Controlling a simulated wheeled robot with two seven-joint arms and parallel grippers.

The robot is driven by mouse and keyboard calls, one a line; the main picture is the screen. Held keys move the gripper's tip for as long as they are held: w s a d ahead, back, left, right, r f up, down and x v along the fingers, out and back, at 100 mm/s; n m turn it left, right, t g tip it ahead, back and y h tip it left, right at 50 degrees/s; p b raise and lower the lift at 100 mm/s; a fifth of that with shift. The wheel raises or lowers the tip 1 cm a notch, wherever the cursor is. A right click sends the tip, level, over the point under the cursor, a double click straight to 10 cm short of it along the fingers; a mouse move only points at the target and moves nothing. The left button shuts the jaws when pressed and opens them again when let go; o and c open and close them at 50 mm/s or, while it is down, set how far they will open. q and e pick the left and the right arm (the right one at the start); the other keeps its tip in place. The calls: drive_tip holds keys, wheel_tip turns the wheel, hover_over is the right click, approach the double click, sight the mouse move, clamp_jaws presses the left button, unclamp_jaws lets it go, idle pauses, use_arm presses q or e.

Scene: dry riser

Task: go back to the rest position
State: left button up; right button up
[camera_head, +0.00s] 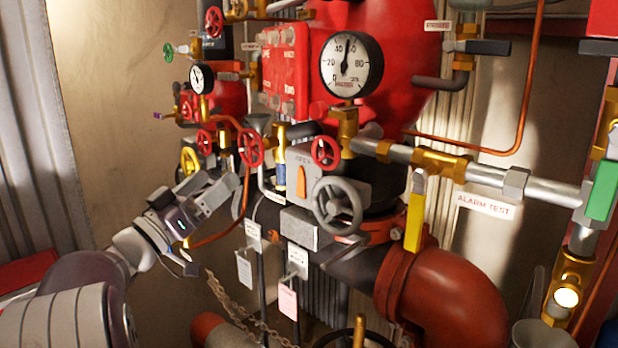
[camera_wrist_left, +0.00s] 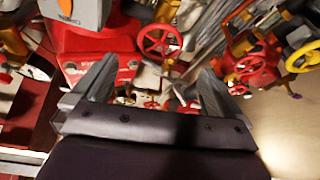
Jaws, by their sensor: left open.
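My left gripper (camera_head: 208,222) is at the left of the head view, in front of the red valve assembly. Its jaws are open and empty. In the left wrist view its two grey fingers (camera_wrist_left: 157,80) stand apart with nothing between them; red handwheels and pipework lie beyond the gap. My left arm comes in from the lower left. My right gripper is in neither view.
A grey handwheel (camera_head: 338,205), a red handwheel (camera_head: 251,148) and a large pressure gauge (camera_head: 351,65) are on the pipework to the right of the gripper. Hanging tags (camera_head: 288,301) and a chain (camera_head: 222,296) are below. The tan wall (camera_head: 110,120) at the left is bare.

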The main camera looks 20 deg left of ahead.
use_arm(q)
drive_tip(key=shift+w+f, duration=0.1)
drive_tip(key=w+d+f+n+g+y, duration=0.25)
drive_tip(key=f+g+y, duration=0.2)
drive_tip(key=f, duration=0.55)
drive_tip(key=w+d+f+n+g+y, duration=0.25)
drive_tip(key=d+f+y, duration=0.2)
drive_tip(key=f, duration=0.65)
drive_tip(key=s+d+f+m+g+h, duration=0.1)
drive_tip(key=s+d+f+m+g, duration=0.1)
drive_tip(key=s+d+f+g, duration=0.4)
drive_tip(key=s+d+f+m+g+h+b, duration=0.1)
drive_tip(key=s+d+f+m+g, duration=0.1)
drive_tip(key=s+d+f+g, duration=0.5)
drive_tip(key=s+f, duration=0.4)
drive_tip(key=s, duration=0.5)
drive_tip(key=shift+s+d+f, duration=0.15)
drive_tip(key=shift+f, duration=0.05)
